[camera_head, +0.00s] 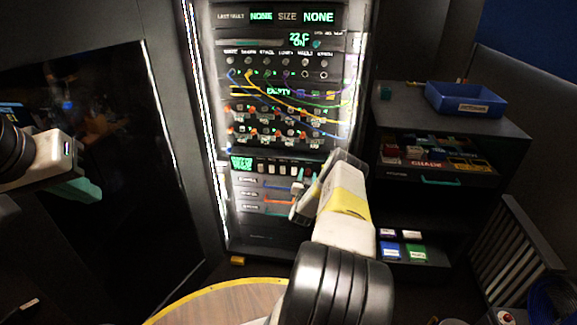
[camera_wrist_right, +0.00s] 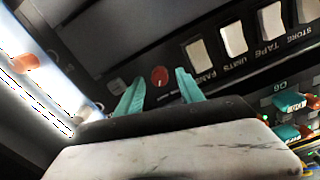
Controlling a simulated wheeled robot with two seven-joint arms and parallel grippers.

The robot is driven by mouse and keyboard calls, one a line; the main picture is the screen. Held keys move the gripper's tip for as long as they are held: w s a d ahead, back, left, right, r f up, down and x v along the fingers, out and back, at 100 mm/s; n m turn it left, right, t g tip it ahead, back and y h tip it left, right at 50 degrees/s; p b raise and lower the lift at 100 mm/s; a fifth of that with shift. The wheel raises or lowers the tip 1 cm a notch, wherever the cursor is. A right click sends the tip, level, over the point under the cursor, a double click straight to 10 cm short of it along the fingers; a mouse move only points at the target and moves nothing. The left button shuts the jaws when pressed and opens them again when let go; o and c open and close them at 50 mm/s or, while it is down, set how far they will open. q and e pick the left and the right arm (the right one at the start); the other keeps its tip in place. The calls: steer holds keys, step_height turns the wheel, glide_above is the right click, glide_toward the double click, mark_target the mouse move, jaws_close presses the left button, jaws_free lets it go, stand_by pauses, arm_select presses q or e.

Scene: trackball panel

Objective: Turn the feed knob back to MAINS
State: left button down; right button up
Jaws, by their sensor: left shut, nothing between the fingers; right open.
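A small red round knob (camera_wrist_right: 160,76) is on the dark panel in the right wrist view, at the end of a row of white switches. I cannot read its label or its setting, so I cannot confirm that it is the feed knob. My right gripper (camera_wrist_right: 160,80) is open, its teal fingers pointing at the panel with the red knob showing between their tips. I cannot tell whether they touch it. In the head view my right arm covers part of the panel's lower right. My left gripper (camera_head: 82,189) is shut and empty at the far left, away from the panel.
White rocker switches (camera_wrist_right: 233,39) run beside the knob, with teal connectors (camera_wrist_right: 287,103) nearby. The lit rack (camera_head: 280,90) carries loose cables. A dark shelf unit (camera_head: 450,130) with a blue bin (camera_head: 465,99) stands right. A round wooden table (camera_head: 215,303) is in front.

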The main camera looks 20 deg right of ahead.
steer(key=shift+w, duration=0.15)
steer(key=shift+c, duration=0.5)
jaws_close()
steer(key=n, duration=0.3)
steer(key=shift+a, duration=0.1)
steer(key=n, duration=0.3)
steer(key=shift+n, duration=0.3)
steer(key=n, duration=0.5)
steer(key=shift+f, duration=0.1)
steer(key=shift+n, duration=0.3)
